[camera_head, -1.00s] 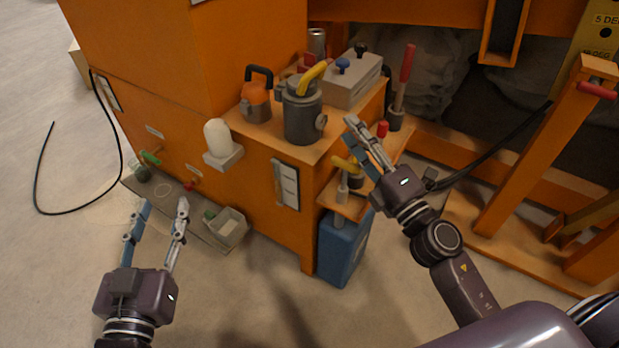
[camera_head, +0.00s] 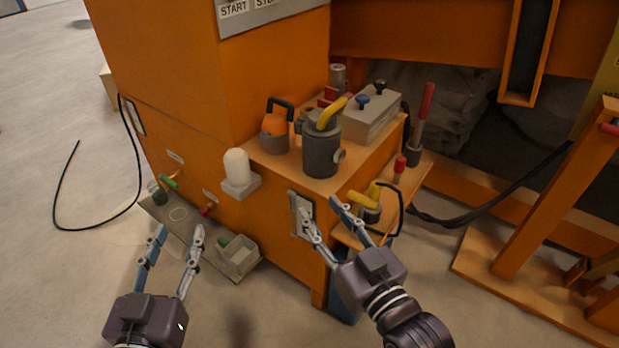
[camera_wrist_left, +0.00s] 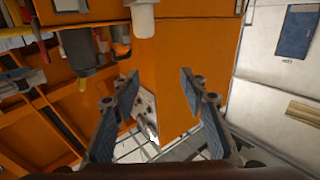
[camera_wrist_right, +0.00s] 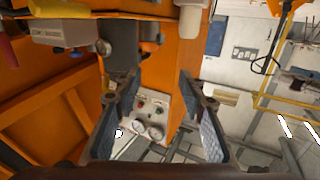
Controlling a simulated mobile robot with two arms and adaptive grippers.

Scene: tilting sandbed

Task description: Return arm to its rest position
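My left gripper (camera_head: 172,240) is open and empty in the lower left of the head view, above the floor in front of the orange cabinet. Its two spread fingers also show in the left wrist view (camera_wrist_left: 157,100) with nothing between them. My right gripper (camera_head: 318,208) is open and empty in the head view, in front of the cabinet's side panel and left of the small side shelf. Its spread fingers show in the right wrist view (camera_wrist_right: 152,95) with nothing between them. Whether its fingertips touch the cabinet cannot be told.
The orange cabinet (camera_head: 265,225) carries a grey pot (camera_head: 322,155), an orange canister (camera_head: 275,135) and a grey valve box (camera_head: 365,115). The side shelf (camera_head: 410,180) holds red and yellow handles. A low tray (camera_head: 190,225) lies at the cabinet's foot.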

